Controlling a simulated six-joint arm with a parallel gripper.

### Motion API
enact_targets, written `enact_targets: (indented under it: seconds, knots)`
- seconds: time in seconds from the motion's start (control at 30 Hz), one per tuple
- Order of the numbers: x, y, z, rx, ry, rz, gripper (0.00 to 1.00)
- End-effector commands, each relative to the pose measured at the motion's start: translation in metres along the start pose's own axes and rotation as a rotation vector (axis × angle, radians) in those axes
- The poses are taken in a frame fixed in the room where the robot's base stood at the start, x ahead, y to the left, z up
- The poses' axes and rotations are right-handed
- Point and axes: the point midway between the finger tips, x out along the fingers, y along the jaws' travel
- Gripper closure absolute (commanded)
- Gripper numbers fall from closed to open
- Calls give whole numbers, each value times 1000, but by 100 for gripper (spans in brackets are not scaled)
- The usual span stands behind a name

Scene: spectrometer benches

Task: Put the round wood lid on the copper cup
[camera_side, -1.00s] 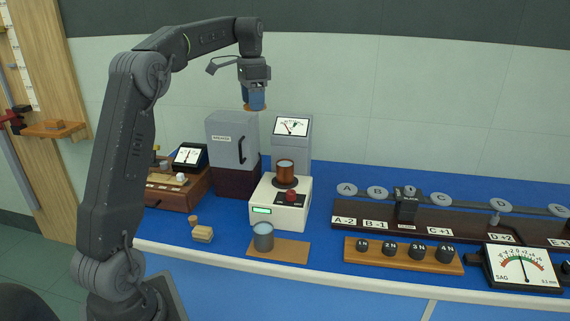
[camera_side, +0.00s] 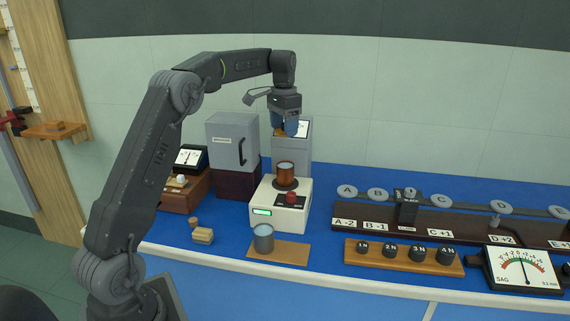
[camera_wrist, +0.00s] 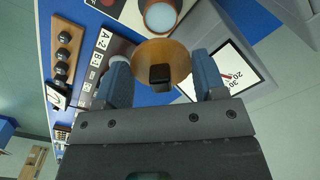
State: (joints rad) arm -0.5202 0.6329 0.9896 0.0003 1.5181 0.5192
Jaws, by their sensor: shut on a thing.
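The round wood lid (camera_wrist: 172,51), with a black knob (camera_wrist: 160,75), is between the two blue fingers of my gripper (camera_wrist: 160,62) in the wrist view. My gripper (camera_side: 291,128) is shut on it in the side view, where only a bit of the lid (camera_side: 279,132) shows. The copper cup (camera_side: 285,172) stands upright on a dark round plate on a white instrument. The wrist view shows the cup's round mouth (camera_wrist: 160,17) past the lid's edge, partly cut by the frame.
A grey cabinet (camera_side: 225,139) stands left of the instrument (camera_side: 272,212), and a grey meter column (camera_side: 292,160) stands behind it. A grey metal cup (camera_side: 263,232) on a wood board is in front. A row of labelled weights (camera_side: 389,251) and a dark rail are at right.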

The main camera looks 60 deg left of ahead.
Motion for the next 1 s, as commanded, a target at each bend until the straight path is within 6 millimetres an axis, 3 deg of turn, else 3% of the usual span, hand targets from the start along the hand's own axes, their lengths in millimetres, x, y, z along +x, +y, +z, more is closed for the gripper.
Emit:
enact_targets:
  seconds: [0.2, 0.6, 1.0]
  knots:
    - [41, 0, 1, 0, -3, 2, 58]
    - [89, 0, 1, 0, -3, 2, 58]
    - [98, 0, 0, 0, 1, 0, 58]
